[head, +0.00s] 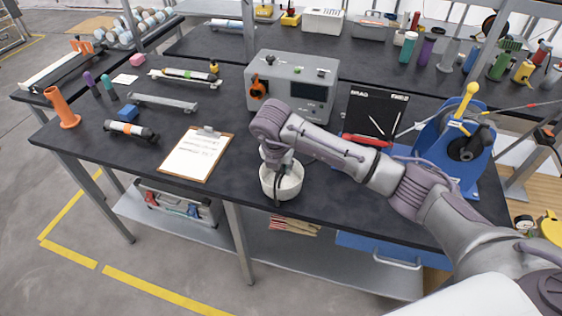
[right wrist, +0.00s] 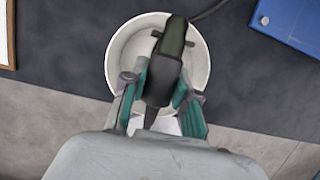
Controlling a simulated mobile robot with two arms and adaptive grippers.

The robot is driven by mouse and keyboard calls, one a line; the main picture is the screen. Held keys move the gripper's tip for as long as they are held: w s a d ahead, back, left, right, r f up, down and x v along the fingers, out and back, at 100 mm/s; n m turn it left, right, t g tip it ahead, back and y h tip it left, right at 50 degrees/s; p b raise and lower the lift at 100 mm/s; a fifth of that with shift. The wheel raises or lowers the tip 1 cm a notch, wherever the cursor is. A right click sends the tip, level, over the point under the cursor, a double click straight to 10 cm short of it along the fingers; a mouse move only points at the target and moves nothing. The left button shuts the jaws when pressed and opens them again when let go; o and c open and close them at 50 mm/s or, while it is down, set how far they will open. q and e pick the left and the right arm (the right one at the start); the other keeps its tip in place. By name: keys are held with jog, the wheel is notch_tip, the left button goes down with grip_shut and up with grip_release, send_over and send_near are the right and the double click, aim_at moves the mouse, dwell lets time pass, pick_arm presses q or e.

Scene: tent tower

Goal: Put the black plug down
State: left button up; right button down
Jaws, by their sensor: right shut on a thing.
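My right gripper (head: 279,163) points down at the white bowl (head: 287,190) near the front edge of the dark table. In the right wrist view the gripper (right wrist: 162,88) is shut on the black plug (right wrist: 170,45), with one teal-padded finger on each side. The plug lies across the bowl's opening as seen from above, and a dark cable runs from its far end to the upper right. I cannot tell whether the plug touches the bowl (right wrist: 120,48). In the head view the plug is mostly hidden by the gripper. My left gripper is out of view.
A clipboard (head: 190,157) lies left of the bowl. A grey instrument box (head: 300,95) stands behind it. A black case with tools (head: 370,115) and a blue machine (head: 450,130) are to the right. The table's front edge is close.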

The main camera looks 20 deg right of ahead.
aim_at(281, 185)
jog(key=shift+f+b, duration=0.85)
jog(key=shift+f, duration=0.95)
jog(key=c, duration=0.8)
grip_release()
jog(key=shift+r, duration=0.1)
notch_tip(281, 185, up, 7)
jog(key=p, duration=0.4)
